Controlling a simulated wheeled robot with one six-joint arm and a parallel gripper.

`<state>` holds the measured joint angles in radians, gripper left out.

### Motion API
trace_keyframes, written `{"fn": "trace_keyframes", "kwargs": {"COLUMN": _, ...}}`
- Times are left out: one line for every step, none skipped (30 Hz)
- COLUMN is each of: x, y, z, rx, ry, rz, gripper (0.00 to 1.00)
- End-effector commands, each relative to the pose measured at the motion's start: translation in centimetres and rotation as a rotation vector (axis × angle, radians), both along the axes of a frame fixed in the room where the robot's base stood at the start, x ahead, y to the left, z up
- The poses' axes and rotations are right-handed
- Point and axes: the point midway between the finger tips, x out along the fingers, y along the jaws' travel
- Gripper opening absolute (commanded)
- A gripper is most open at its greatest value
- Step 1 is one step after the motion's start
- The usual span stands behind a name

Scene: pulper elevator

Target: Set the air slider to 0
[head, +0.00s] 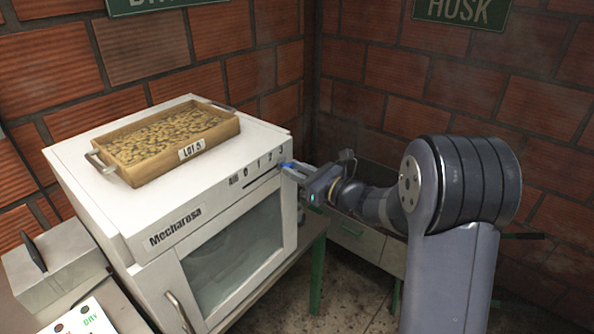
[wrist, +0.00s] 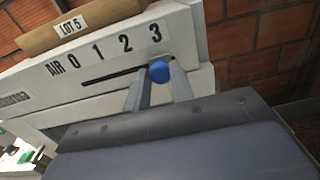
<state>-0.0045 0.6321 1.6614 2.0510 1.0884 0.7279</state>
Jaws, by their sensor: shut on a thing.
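The air slider's blue knob (wrist: 160,72) sits at the right end of its dark slot (wrist: 112,77), below the number 3. The labels AIR, 0, 1, 2, 3 run left to right above the slot. My gripper (wrist: 158,84) is shut on the blue knob, with one finger on each side of it. In the head view my gripper (head: 302,174) reaches the machine's front right corner from the right, and the blue knob (head: 287,165) only just shows at its tips. The white machine (head: 176,224) is marked Mecharosa.
A wooden tray (head: 122,171) of beans labelled LOT 5 stands on top of the machine. A grey box (head: 52,268) with a black handle is at the lower left. Brick walls close off the back.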

Motion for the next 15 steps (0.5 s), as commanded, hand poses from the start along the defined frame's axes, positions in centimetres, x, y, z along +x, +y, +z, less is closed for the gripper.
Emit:
{"fn": "trace_keyframes", "kwargs": {"x": -0.1, "y": 0.1, "z": 0.0, "rx": 0.000, "ry": 0.000, "rz": 0.001, "gripper": 0.00}}
{"fn": "trace_keyframes", "kwargs": {"x": -0.3, "y": 0.3, "z": -0.1, "rx": 0.000, "ry": -0.001, "rz": 0.001, "gripper": 0.00}}
{"fn": "trace_keyframes", "kwargs": {"x": -0.6, "y": 0.5, "z": -0.1, "rx": 0.001, "ry": -0.002, "rz": 0.002, "gripper": 0.00}}
{"fn": "trace_keyframes", "kwargs": {"x": -0.9, "y": 0.8, "z": -0.2, "rx": 0.001, "ry": -0.002, "rz": 0.002, "gripper": 0.00}}
{"fn": "trace_keyframes", "kwargs": {"x": -1.2, "y": 1.1, "z": -0.2, "rx": 0.000, "ry": -0.003, "rz": 0.003, "gripper": 0.00}}
{"fn": "trace_keyframes", "kwargs": {"x": -1.8, "y": 1.5, "z": -0.3, "rx": 0.000, "ry": -0.004, "rz": 0.003, "gripper": 0.00}}
{"fn": "trace_keyframes", "kwargs": {"x": -2.3, "y": 1.9, "z": -0.3, "rx": 0.000, "ry": -0.004, "rz": 0.004, "gripper": 0.00}}
{"fn": "trace_keyframes", "kwargs": {"x": -2.7, "y": 2.3, "z": -0.3, "rx": 0.001, "ry": -0.004, "rz": 0.004, "gripper": 0.00}}
{"fn": "trace_keyframes", "kwargs": {"x": -3.4, "y": 2.7, "z": -0.4, "rx": 0.001, "ry": -0.004, "rz": 0.004, "gripper": 0.00}}
{"fn": "trace_keyframes", "kwargs": {"x": -3.8, "y": 3.1, "z": -0.3, "rx": -0.001, "ry": -0.006, "rz": 0.005, "gripper": 0.00}}
{"fn": "trace_keyframes", "kwargs": {"x": -4.3, "y": 3.5, "z": -0.3, "rx": 0.000, "ry": -0.005, "rz": 0.004, "gripper": 0.00}}
{"fn": "trace_keyframes", "kwargs": {"x": -4.9, "y": 4.0, "z": -0.3, "rx": 0.001, "ry": -0.006, "rz": 0.005, "gripper": 0.00}}
{"fn": "trace_keyframes", "kwargs": {"x": -5.4, "y": 4.3, "z": -0.3, "rx": 0.001, "ry": -0.006, "rz": 0.005, "gripper": 0.00}}
{"fn": "trace_keyframes", "kwargs": {"x": -5.9, "y": 4.7, "z": -0.3, "rx": 0.001, "ry": -0.006, "rz": 0.005, "gripper": 0.00}}
{"fn": "trace_keyframes", "kwargs": {"x": -6.5, "y": 5.2, "z": -0.3, "rx": 0.001, "ry": -0.006, "rz": 0.005, "gripper": 0.00}}
